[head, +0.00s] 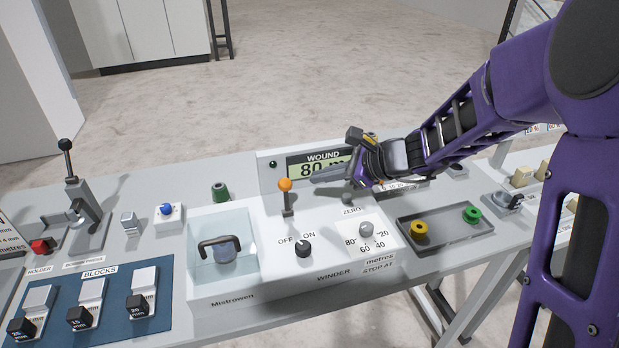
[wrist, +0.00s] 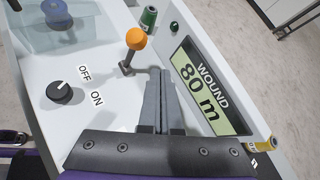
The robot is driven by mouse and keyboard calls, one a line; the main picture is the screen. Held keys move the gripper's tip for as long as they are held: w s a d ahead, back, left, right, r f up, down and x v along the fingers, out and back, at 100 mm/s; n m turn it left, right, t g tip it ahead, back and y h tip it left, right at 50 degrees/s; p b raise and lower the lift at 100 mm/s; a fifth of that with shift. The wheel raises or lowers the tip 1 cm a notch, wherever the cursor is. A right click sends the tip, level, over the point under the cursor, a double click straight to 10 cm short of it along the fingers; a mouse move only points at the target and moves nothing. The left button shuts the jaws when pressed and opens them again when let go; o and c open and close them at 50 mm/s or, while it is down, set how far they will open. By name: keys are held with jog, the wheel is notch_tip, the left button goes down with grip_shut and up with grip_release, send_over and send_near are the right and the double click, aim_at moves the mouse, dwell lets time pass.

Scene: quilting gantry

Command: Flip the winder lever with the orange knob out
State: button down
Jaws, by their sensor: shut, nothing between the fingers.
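The winder lever with the orange knob (head: 285,185) stands roughly upright on the white winder top; it also shows in the wrist view (wrist: 136,39), ahead and left of my fingers. My gripper (head: 313,179) is shut and empty, its fingers pressed together and pointing left in the head view. In the wrist view the fingertips (wrist: 160,71) lie just right of the lever, with a small gap between. The winder (head: 319,258) has a display (wrist: 204,90) reading WOUND 80 m. A black OFF/ON knob (head: 303,249) is in front of the lever.
A clear-lidded compartment (head: 224,282) with a dark handle is left of the lever. A green spool (head: 220,191) stands behind. A stop-at dial (head: 366,229) and a grey tray (head: 443,246) with yellow and green bobbins are to the right. The space above the winder's left part is free.

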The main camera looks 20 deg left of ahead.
jog(key=w+d+r, duration=0.1)
jog(key=d+r, duration=0.4)
jog(key=r, duration=0.1)
jog(key=shift+w+d+r+p, duration=0.2)
jog(key=shift+w+r+p, duration=0.05)
jog(key=shift+r+p, duration=0.05)
jog(key=shift+f, duration=0.1)
